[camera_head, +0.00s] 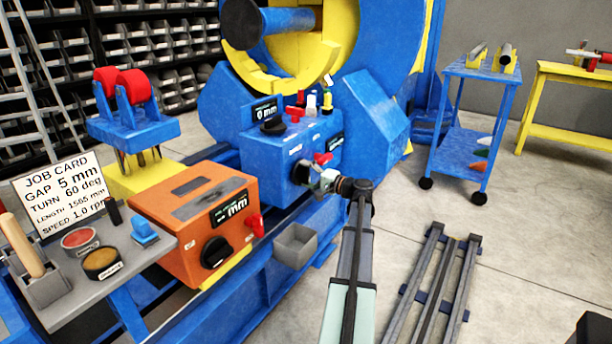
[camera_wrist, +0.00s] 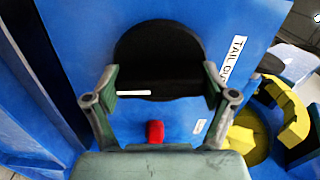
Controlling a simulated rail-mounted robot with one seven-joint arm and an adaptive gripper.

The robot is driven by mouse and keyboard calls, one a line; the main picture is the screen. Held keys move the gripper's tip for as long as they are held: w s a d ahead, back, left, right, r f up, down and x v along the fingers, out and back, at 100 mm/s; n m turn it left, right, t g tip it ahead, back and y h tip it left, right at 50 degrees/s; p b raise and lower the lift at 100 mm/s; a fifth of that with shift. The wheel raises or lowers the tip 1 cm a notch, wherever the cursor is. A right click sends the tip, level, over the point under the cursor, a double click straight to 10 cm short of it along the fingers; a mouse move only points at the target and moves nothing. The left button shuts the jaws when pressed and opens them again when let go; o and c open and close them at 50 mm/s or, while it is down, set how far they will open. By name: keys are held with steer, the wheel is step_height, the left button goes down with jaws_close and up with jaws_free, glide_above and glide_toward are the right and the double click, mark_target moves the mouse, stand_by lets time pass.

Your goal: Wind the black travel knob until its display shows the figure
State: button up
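A black round knob (camera_wrist: 158,60) with a white pointer line sits on a blue panel in the wrist view. A partly legible label beside it begins "TAIL". My gripper (camera_wrist: 161,98) is open, with one finger on each side of the knob; contact cannot be told. In the head view, my gripper (camera_head: 318,179) is at the front of the blue control box (camera_head: 292,170) and hides part of it. A display (camera_head: 264,110) above this box reads 0 mm. Another black knob (camera_head: 215,252) is on the orange box, whose display (camera_head: 230,208) shows mm, its figure unclear.
The job card (camera_head: 62,193) lists gap 5 mm and turn 60 deg. A red part (camera_wrist: 155,132) sits close to the knob between my fingers. A grey bin (camera_head: 295,246) hangs below. Floor to the right is partly clear.

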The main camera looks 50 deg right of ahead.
steer(key=shift+w+f+n+b, duration=0.1)
steer(key=shift+n+b, duration=0.5)
steer(key=shift+n, duration=0.7)
steer(key=shift+d, duration=0.1)
steer(key=o, duration=1)
steer(key=shift+s, duration=0.5)
steer(key=s, duration=1.1)
steer(key=shift+d, duration=0.45)
